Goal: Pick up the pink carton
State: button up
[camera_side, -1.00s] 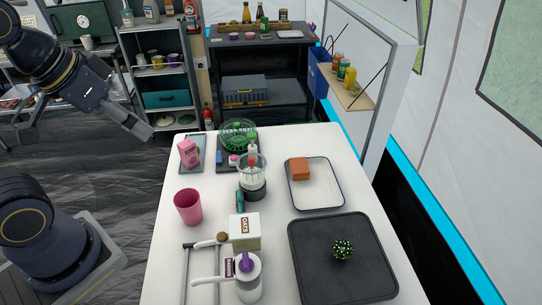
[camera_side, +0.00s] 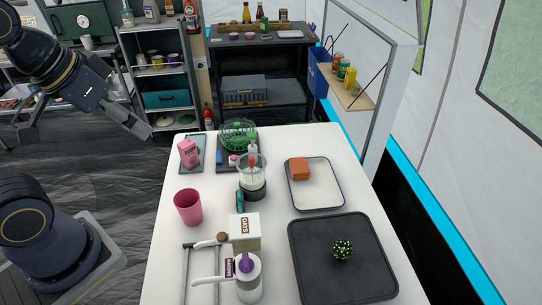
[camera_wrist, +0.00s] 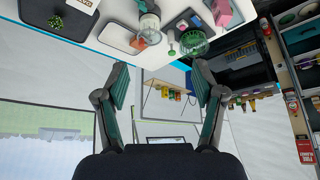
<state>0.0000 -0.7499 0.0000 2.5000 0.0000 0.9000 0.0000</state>
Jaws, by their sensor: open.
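The pink carton (camera_side: 188,152) stands on a small grey tray (camera_side: 200,143) at the far left corner of the white table. In the wrist view the carton (camera_wrist: 222,12) shows at the top edge, partly cut off. My gripper (camera_side: 145,130) hangs in the air left of the table, to the left of the carton and apart from it. In the wrist view my gripper (camera_wrist: 160,85) has its two fingers spread wide with nothing between them.
A pink cup (camera_side: 188,207), an oats box (camera_side: 245,232), a white tray (camera_side: 316,200) and a dark tray (camera_side: 310,270) are also on the table. A shelf (camera_side: 165,90) stands behind.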

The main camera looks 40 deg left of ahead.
jog(key=w+r+m, duration=0.2)
jog(key=w+r, duration=0.2)
jog(key=g, duration=0.5)
send_over(188, 150)
jog(key=w, duration=0.2)
notch_tip(188, 150, down, 15)
jog(key=shift+n+g, duration=0.3)
jog(key=shift+n, duration=0.2)
jog(key=f, duration=0.5)
jog(key=s+a+f, duration=0.1)
jog(key=f, duration=0.4)
jog(key=a+f, duration=0.1)
jog(key=f, duration=0.4)
jog(key=shift+s+a, duration=0.1)
jog(key=shift+s, duration=0.15)
jog(key=shift+w+f, duration=0.2)
jog(key=shift+f, duration=2.8)
jog(key=c, duration=0.9)
